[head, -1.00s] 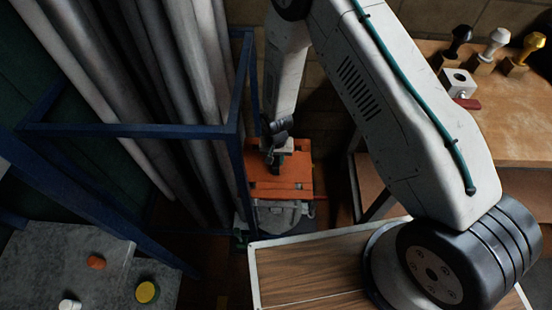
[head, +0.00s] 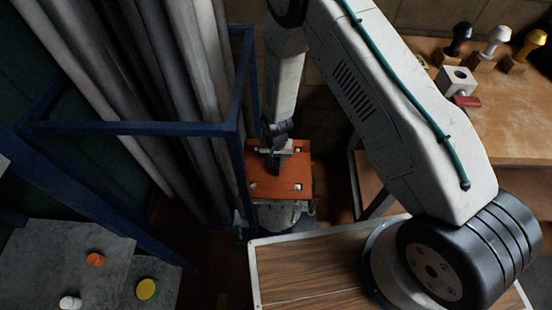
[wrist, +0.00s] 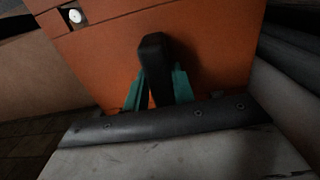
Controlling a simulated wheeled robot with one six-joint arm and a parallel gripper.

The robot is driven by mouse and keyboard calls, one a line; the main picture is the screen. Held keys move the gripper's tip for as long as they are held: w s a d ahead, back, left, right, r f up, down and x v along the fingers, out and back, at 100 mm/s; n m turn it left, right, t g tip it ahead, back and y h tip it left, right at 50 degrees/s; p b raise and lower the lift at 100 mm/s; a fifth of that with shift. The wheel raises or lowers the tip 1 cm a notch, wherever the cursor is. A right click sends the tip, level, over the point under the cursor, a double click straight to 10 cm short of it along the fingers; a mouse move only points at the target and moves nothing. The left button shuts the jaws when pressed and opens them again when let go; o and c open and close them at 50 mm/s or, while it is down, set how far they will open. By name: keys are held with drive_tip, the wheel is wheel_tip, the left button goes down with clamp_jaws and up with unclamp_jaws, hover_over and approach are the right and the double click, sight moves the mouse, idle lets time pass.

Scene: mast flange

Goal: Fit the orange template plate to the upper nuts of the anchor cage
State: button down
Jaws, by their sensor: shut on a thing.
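The orange template plate (head: 275,181) lies roughly level over the grey anchor cage (head: 279,214), beside the blue frame. My gripper (head: 274,160) comes down from above at the plate's far part. In the wrist view, its teal fingers (wrist: 158,88) are shut at a dark upright block, seemingly the handle, on the plate (wrist: 215,45). A pale round nut or bolt end (wrist: 75,16) shows in a square opening near the plate's corner. Light spots also show in openings at the plate's right side in the head view. Most of the cage is hidden, and I cannot tell whether the plate touches the nuts.
A wooden bench (head: 510,115) with several knobbed pieces is at the right.

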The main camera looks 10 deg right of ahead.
sight(276, 160)
drive_tip(key=shift+f, duration=1.95)
drive_tip(key=c, duration=1.1)
unclamp_jaws()
drive_tip(key=shift+r, duration=3.9)
drive_tip(key=shift+s, duration=0.1)
